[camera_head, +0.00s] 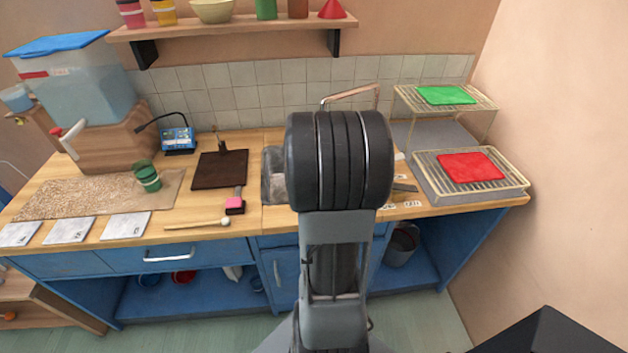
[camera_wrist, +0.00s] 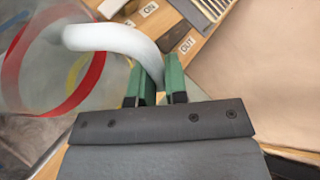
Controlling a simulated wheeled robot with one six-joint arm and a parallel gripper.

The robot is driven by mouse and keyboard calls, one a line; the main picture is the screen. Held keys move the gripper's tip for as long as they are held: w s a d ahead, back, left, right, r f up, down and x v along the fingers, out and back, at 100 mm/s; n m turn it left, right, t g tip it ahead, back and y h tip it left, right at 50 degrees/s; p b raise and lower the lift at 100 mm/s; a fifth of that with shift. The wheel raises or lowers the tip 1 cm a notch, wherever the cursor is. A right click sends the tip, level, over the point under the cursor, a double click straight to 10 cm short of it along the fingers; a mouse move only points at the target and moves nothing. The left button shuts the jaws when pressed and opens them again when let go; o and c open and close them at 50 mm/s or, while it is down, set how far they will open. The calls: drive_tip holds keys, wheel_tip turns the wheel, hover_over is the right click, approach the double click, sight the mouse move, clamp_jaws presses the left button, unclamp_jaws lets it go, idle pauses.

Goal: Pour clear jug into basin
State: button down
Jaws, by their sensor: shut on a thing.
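My gripper (camera_wrist: 157,88) has green fingertips and is shut on the white handle (camera_wrist: 115,40) of the clear jug (camera_wrist: 30,85). The jug fills the left of the wrist view, with red, yellow and blue bands around it. I cannot tell how far it tilts or how much is in it. In the head view my arm covers the gripper and most of the basin area. A clear, greyish shape (camera_head: 272,178) shows just left of my arm there; I cannot tell whether it is the jug or part of the basin.
A tap (camera_head: 350,94) rises behind my arm. A water tank (camera_head: 85,85) stands far left.

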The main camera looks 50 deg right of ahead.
drive_tip(key=s+f+m+b, duration=0.1)
drive_tip(key=f+b, duration=0.1)
drive_tip(key=b, duration=0.1)
drive_tip(key=shift+s+t+b, duration=0.25)
drive_tip(key=shift+t+b, duration=0.05)
drive_tip(key=shift+t, duration=0.1)
drive_tip(key=f+b, duration=0.1)
drive_tip(key=b, duration=0.2)
drive_tip(key=s+f+m+t+b, duration=0.1)
drive_tip(key=b, duration=0.1)
drive_tip(key=f+m+b, duration=0.1)
drive_tip(key=b, duration=0.2)
drive_tip(key=shift+s+a+t+h+b, duration=0.15)
drive_tip(key=shift+s+t+h+b, duration=0.15)
drive_tip(key=shift+t+b, duration=0.1)
drive_tip(key=shift+m+b, duration=0.3)
